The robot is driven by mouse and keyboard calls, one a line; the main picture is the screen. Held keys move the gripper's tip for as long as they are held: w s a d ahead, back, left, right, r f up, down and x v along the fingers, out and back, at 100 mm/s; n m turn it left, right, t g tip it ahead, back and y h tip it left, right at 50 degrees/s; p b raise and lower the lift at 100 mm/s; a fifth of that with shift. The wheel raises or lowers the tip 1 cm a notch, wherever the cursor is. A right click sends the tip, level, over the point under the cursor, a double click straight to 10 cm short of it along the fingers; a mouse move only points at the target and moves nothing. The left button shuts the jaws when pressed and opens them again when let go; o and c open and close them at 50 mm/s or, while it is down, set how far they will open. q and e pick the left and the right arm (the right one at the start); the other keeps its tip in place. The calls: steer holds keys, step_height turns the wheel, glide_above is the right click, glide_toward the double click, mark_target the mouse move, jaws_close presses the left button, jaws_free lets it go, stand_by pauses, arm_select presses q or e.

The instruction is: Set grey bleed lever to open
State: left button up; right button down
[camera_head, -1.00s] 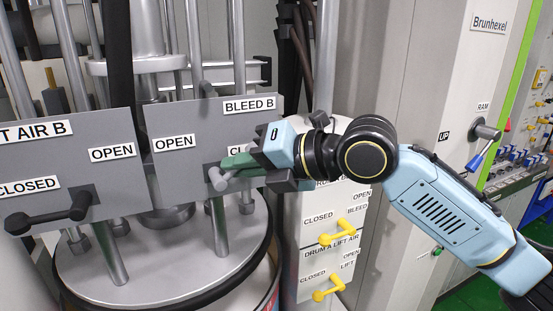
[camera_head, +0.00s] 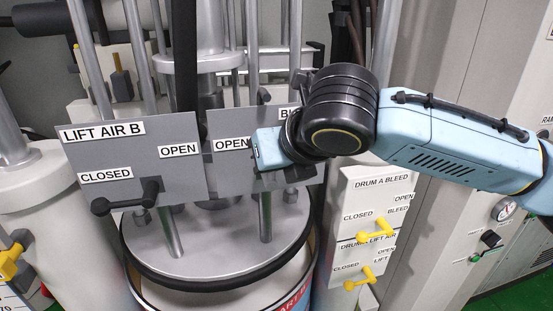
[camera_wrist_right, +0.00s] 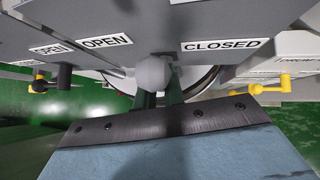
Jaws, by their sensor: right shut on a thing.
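The BLEED B plate (camera_head: 222,168) is grey, with an OPEN label on its left; its CLOSED label shows in the wrist view. My right gripper (camera_wrist_right: 158,98) has its green fingers shut on the grey bleed lever (camera_wrist_right: 153,73). In the wrist view the lever's knob lies between the OPEN label (camera_wrist_right: 107,41) and the CLOSED label (camera_wrist_right: 222,45). In the head view my right gripper is in front of the lower middle of the plate and hides the lever. The exact lever angle cannot be told. My left gripper is not in view.
The LIFT AIR B plate (camera_head: 130,160) with its black lever (camera_head: 125,197) is close on the left. Yellow levers (camera_head: 375,232) (camera_head: 360,279) stick out from a white panel at lower right. A drum with a round lid (camera_head: 215,246) stands below, with upright rods around it.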

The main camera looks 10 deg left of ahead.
steer(key=shift+w+a+r+h, duration=0.1)
steer(key=shift+a+r+h, duration=0.2)
steer(key=shift+r, duration=0.25)
steer(key=shift+d+t, duration=0.1)
steer(key=shift+t, duration=0.2)
steer(key=c, duration=1.6)
jaws_free()
steer(key=shift+o, duration=0.5)
steer(key=shift+a+f, duration=0.2)
steer(key=shift+f, duration=0.05)
steer(key=shift+s+d+r, duration=0.25)
steer(key=b+v, duration=0.2)
steer(key=v, duration=1)
steer(key=shift+r, duration=0.4)
steer(key=shift+a, duration=0.1)
